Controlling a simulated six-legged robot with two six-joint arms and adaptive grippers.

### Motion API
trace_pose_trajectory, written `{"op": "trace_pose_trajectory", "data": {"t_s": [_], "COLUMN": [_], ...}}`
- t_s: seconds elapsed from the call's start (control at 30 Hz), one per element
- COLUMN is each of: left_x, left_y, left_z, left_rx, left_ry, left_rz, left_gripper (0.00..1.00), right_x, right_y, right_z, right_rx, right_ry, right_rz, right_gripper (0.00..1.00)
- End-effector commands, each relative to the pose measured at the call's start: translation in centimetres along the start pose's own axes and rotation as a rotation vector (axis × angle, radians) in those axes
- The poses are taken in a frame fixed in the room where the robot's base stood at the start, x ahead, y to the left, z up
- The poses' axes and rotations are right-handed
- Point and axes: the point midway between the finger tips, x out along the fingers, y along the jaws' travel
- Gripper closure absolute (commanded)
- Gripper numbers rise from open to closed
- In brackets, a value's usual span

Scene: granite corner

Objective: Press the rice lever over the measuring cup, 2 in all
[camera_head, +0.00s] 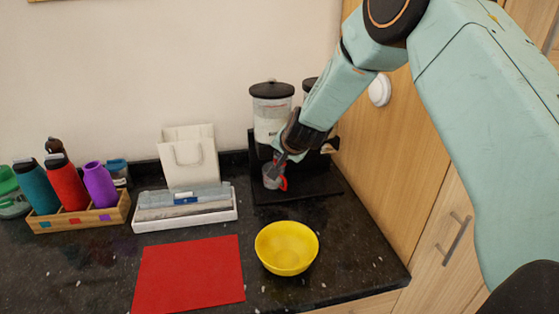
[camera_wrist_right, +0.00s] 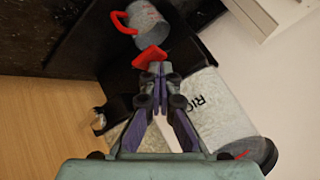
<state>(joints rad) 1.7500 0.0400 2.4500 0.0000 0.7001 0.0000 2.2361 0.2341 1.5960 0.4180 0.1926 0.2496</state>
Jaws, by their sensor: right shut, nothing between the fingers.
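The rice dispenser (camera_head: 272,112), a clear container with a black lid, stands on a black stand at the back. It also shows in the wrist view with its lettering (camera_wrist_right: 208,98). The measuring cup (camera_head: 268,181), grey and translucent with a red handle, stands on the stand's base below the dispenser; in the wrist view the cup (camera_wrist_right: 152,24) is just beyond the red lever (camera_wrist_right: 150,58). My right gripper (camera_head: 277,172) is shut and empty, its tips (camera_wrist_right: 158,70) at the lever; contact is unclear. The lever is hidden in the head view. My left gripper is out of view.
A second dispenser (camera_head: 309,84) is mostly hidden behind my right arm. A yellow bowl (camera_head: 287,250) and a red mat (camera_head: 190,274) lie in front. A white tray (camera_head: 186,221), a paper bag (camera_head: 188,158) and a wooden bottle crate (camera_head: 80,219) are at left.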

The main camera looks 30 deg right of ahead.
Motion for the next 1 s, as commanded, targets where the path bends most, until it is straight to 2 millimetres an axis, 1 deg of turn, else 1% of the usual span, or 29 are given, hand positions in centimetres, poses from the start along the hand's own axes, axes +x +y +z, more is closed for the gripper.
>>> {"op": "trace_pose_trajectory", "data": {"t_s": [0.6, 0.87, 1.0], "left_x": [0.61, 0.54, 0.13], "left_y": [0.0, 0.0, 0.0], "left_z": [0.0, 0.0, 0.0], "left_rx": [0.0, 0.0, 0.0], "left_ry": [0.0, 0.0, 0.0], "left_rz": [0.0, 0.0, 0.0], "left_gripper": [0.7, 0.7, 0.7], "right_x": [0.51, 0.46, 0.21], "right_y": [0.45, 0.43, 0.21], "right_z": [0.48, 0.46, 0.25], "right_rx": [0.0, 0.0, 0.0], "right_ry": [-0.003, -0.004, -0.004], "right_rz": [0.002, 0.003, 0.003], "right_gripper": [1.0, 1.0, 1.0]}}
